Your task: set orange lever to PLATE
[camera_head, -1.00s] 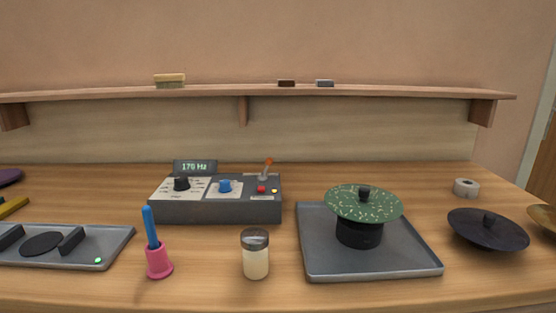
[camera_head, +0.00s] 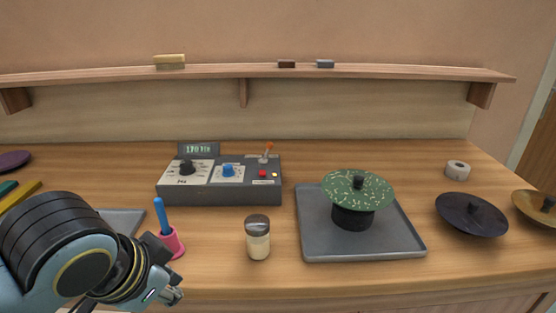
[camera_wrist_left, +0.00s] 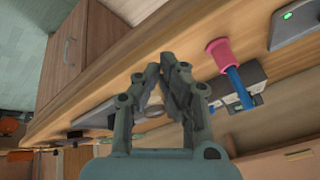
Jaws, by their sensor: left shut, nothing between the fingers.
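The orange lever (camera_head: 268,147) stands up at the back right of a dark grey control box (camera_head: 220,193) in the head view. The box has a black knob (camera_head: 187,167), a blue knob (camera_head: 228,170), a red button and a small display reading about 170 Hz. Lettering by the lever is too small to read. My left gripper (camera_head: 176,295) is at the lower left, in front of the table edge, well short of the box. It is shut and empty. It also shows in the left wrist view (camera_wrist_left: 172,75). My right gripper is not in view.
A pink cup with a blue handle (camera_head: 173,243) stands close to my left gripper. A salt-filled jar (camera_head: 257,240) stands in front of the box. A grey tray (camera_head: 400,245) with a green speckled plate (camera_head: 358,188) on a black stand is to the right.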

